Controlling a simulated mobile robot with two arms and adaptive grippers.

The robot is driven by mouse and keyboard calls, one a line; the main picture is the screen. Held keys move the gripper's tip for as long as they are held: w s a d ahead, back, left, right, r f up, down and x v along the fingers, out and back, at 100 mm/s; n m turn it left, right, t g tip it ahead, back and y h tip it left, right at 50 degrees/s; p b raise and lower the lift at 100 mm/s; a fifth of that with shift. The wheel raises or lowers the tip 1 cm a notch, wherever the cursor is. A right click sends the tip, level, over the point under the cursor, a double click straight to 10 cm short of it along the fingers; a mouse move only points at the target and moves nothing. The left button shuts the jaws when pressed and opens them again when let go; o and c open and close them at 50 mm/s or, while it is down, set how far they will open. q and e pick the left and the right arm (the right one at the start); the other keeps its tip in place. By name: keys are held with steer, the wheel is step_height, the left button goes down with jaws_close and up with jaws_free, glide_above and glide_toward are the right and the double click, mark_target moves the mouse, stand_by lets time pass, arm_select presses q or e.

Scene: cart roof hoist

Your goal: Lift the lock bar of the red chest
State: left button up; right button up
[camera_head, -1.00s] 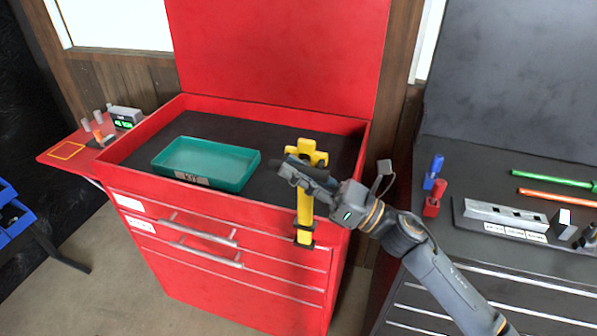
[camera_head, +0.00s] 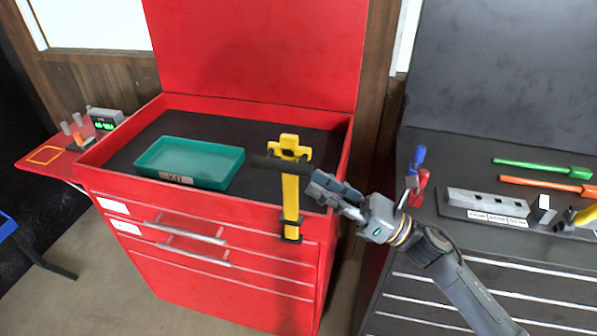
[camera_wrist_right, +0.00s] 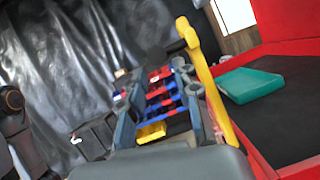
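The yellow lock bar (camera_head: 290,195) stands upright at the front right of the red chest (camera_head: 330,200), its lower end in a dark bracket on the front face. Its black handle (camera_head: 278,163) sticks out to the left near the top. My right gripper (camera_head: 318,185) is just right of the bar, apart from the handle. In the right wrist view the bar (camera_wrist_right: 212,85) runs along the right side of my right gripper (camera_wrist_right: 158,105), whose fingers are spread with nothing held between them. My left gripper is in neither view.
A green tray (camera_head: 240,170) sits in the open chest top. A dark cabinet (camera_head: 440,225) stands to the right, carrying blue and red items, green and orange tools and a grey block (camera_head: 487,203). A red side shelf (camera_head: 32,162) is at left.

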steer(key=shift+v, duration=1.65)
steer(key=shift+w, duration=0.1)
